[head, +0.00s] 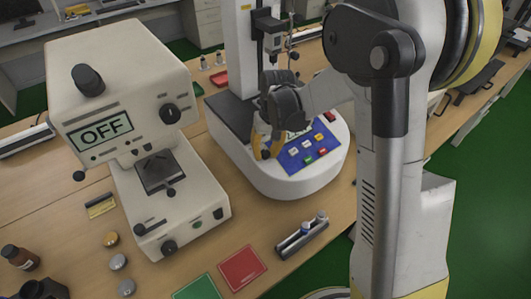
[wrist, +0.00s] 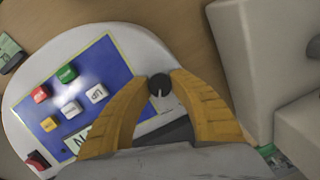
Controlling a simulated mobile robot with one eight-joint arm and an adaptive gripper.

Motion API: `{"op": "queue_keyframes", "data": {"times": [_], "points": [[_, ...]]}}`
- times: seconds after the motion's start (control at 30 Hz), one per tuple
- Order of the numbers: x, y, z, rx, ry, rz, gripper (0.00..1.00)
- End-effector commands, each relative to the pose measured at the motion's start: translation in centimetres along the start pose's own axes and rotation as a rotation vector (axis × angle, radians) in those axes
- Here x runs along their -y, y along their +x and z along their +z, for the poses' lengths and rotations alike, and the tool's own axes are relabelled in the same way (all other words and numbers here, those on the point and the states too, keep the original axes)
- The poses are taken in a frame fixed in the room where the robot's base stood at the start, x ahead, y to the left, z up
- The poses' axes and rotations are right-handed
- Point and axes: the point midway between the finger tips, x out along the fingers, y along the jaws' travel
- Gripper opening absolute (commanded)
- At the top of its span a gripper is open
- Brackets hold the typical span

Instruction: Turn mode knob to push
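The mode knob (wrist: 159,85) is a small dark dial with a pale pointer line, beside the blue button panel (wrist: 80,95) in the wrist view. My gripper (wrist: 161,79) has two yellow fingers, one on each side of the knob, with their tips near it. The fingers stand apart, and I cannot tell whether they touch it. In the head view my gripper (head: 265,150) is low over the left part of the white tester base (head: 290,180) and hides the knob. The panel's display (wrist: 80,141) is partly covered by a finger; only an "N" shows.
A second cream machine (head: 125,75) with an "OFF" display stands left of the tester, its body (wrist: 245,75) close on the right in the wrist view. The tester's column (head: 240,50) rises behind my gripper. Red (head: 242,268) and green (head: 198,288) mats lie in front.

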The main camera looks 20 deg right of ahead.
Motion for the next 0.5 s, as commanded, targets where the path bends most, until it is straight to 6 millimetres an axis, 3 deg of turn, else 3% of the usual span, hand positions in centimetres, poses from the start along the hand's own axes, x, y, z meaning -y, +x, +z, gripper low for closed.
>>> {"op": "queue_keyframes", "data": {"times": [0.03, 0.07, 0.1, 0.37, 0.5], "points": [[0.0, 0.1, 0.1, 0.003, 0.000, 0.000, 0.38], [0.0, 0.1, 0.1, 0.003, 0.000, 0.000, 0.47], [0.0, 0.1, 0.1, 0.003, 0.000, 0.000, 0.50], [0.0, 0.0, 0.1, 0.001, -0.001, 0.000, 0.50], [0.0, -1.0, 0.1, 0.001, -0.001, 0.000, 0.50]]}}
